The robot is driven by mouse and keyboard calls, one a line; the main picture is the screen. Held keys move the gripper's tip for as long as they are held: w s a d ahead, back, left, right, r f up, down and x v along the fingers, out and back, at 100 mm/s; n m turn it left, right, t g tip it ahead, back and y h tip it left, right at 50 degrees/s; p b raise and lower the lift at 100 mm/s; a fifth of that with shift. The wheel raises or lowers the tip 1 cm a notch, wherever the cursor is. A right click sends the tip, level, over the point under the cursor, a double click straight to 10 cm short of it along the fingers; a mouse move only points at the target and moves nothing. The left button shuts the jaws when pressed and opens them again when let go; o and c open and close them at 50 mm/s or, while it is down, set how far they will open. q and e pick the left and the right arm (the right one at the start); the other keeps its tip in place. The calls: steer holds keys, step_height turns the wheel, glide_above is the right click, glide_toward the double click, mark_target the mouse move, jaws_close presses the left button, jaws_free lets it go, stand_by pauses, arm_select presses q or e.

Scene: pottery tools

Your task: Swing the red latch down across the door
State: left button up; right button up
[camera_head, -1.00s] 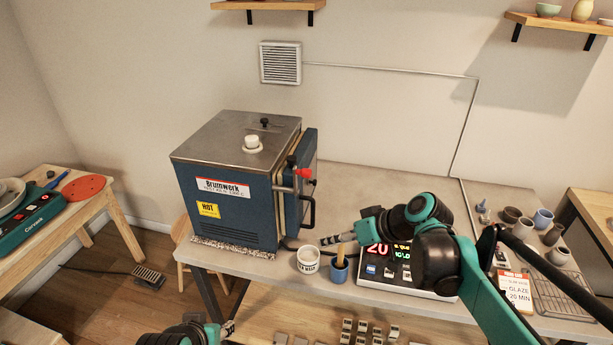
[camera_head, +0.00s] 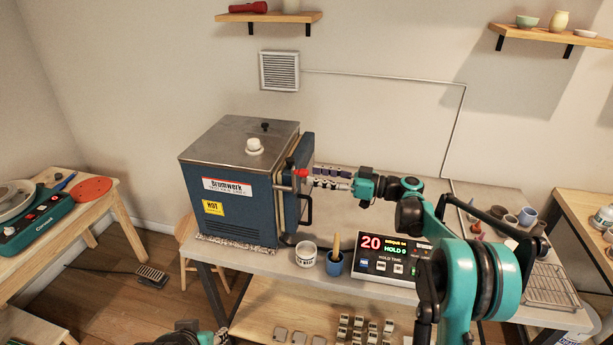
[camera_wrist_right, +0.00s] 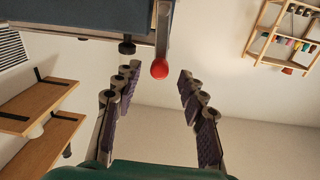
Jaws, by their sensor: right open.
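The blue kiln (camera_head: 228,205) stands on the table's left end, with its door (camera_head: 306,152) on the right side. The latch's red knob (camera_head: 302,173) sits at the door's front edge, and in the right wrist view the red knob (camera_wrist_right: 159,69) ends a grey bar (camera_wrist_right: 162,32). My right gripper (camera_head: 314,178) is open at the knob. In the wrist view its fingers (camera_wrist_right: 156,80) stand apart either side of the knob, with gaps on both sides. My left gripper (camera_head: 222,337) barely shows at the bottom edge; its fingers are unclear.
A dark door handle (camera_head: 308,210) hangs below the latch. A white cup (camera_head: 306,255), a blue cup (camera_head: 334,265) with a tool and a controller (camera_head: 385,258) stand below my right arm. Several pots and a wire rack (camera_head: 550,288) are at the right.

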mark_target(307, 174)
steer(key=shift+x, duration=1.9)
jaws_close()
steer(key=shift+w+d, duration=0.1)
steer(key=shift+w+d+f+m+g, duration=0.15)
steer(key=shift+w+d+f+m, duration=0.25)
steer(key=shift+w+f+m, duration=1.7)
steer(key=shift+w+d+f+m+g, duration=0.15)
steer(key=shift+w+d+m+g, duration=0.15)
steer(key=shift+m, duration=3.75)
steer(key=shift+w+d+f+m+g, duration=0.1)
steer(key=shift+w+d+f+m, duration=0.7)
steer(key=shift+m, duration=2.25)
steer(key=shift+w+a+f, duration=0.25)
steer(key=shift+a+f, duration=0.1)
steer(key=shift+f, duration=0.05)
